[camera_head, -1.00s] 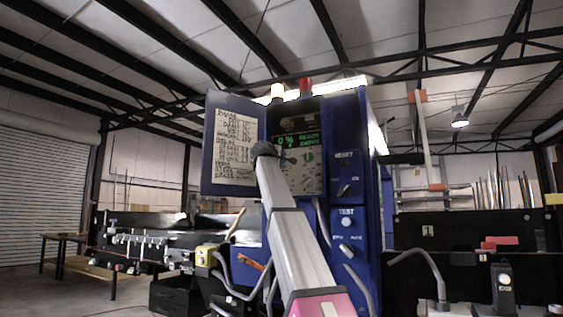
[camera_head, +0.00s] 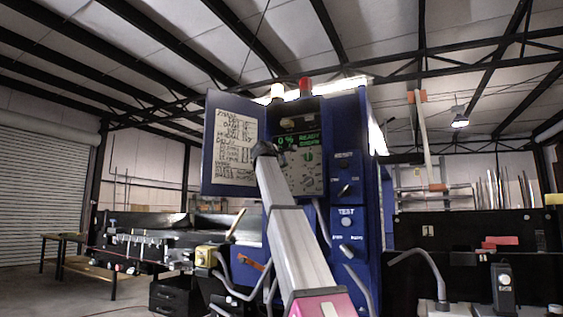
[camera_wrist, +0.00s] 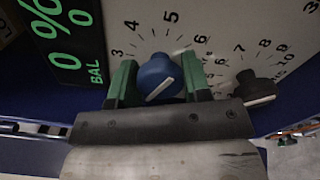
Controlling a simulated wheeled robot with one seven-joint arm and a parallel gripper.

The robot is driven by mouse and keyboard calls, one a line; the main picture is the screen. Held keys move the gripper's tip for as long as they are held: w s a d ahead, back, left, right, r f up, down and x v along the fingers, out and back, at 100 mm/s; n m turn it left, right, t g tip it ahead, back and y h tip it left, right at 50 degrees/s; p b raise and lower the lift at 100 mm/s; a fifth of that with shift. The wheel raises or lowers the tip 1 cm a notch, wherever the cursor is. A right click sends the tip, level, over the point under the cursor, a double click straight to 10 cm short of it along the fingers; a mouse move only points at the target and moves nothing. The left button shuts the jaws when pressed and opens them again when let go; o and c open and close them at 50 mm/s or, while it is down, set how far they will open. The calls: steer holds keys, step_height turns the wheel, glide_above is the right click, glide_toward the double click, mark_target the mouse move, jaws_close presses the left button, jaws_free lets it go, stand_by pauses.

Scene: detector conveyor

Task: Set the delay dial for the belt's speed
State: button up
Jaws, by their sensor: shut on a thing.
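In the wrist view, a blue dial knob (camera_wrist: 158,76) with a white pointer line sits on a pale panel. Printed numbers 3, 4, 5 and 6 arc around it. My gripper (camera_wrist: 160,82) has a green finger on each side of the knob and is shut on it. The pointer line is slanted; I cannot tell which number it marks. In the head view, the control panel (camera_head: 312,178) is in the blue cabinet (camera_head: 347,125); my arm hides the knob and fingertips there. A display (camera_head: 297,141) reads 0 % and READY.
A black knob (camera_wrist: 256,86) on a second numbered scale is close to the right finger. The cabinet's open door (camera_head: 211,175) bears a written sheet (camera_head: 235,147) left of my arm. A switch (camera_head: 346,190) and a test button (camera_head: 347,222) are to the right.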

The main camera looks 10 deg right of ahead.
steer(key=shift+f, duration=0.1)
steer(key=o, duration=0.9)
steer(key=shift+a, duration=0.1)
steer(key=v, duration=1)
steer(key=shift+s+a, duration=0.2)
steer(key=shift+s, duration=0.15)
